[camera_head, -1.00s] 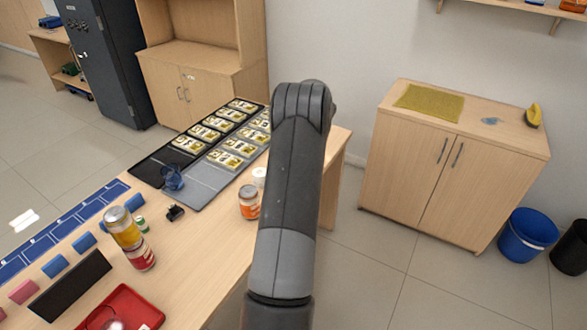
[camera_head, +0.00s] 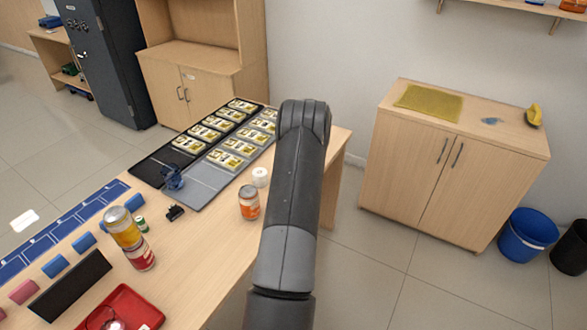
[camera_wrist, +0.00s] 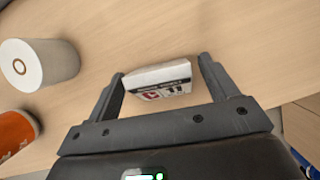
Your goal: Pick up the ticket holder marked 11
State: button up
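A small white block (camera_wrist: 160,77), which I take to be the ticket holder, is on the wooden counter in the wrist view. Its front face has a red mark and dark figures that look like 11. My gripper (camera_wrist: 161,66) is open, with one finger on each side of the block. A gap shows between the block and the right finger; the left finger is very close to its left end, and I cannot tell if they touch. In the head view my arm hides the gripper and this block.
A white roll (camera_wrist: 38,64) and an orange can (camera_wrist: 16,135) stand left of my gripper. In the head view a black and grey board (camera_head: 203,187) bears several yellow-and-white cards. Stacked cans (camera_head: 130,240) and a red tray (camera_head: 148,315) are nearer. The counter (camera_head: 205,265) has bare wood between.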

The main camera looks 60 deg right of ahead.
jog(key=c, duration=0.9)
jog(key=shift+c, duration=0.2)
jog(key=shift+r, duration=0.15)
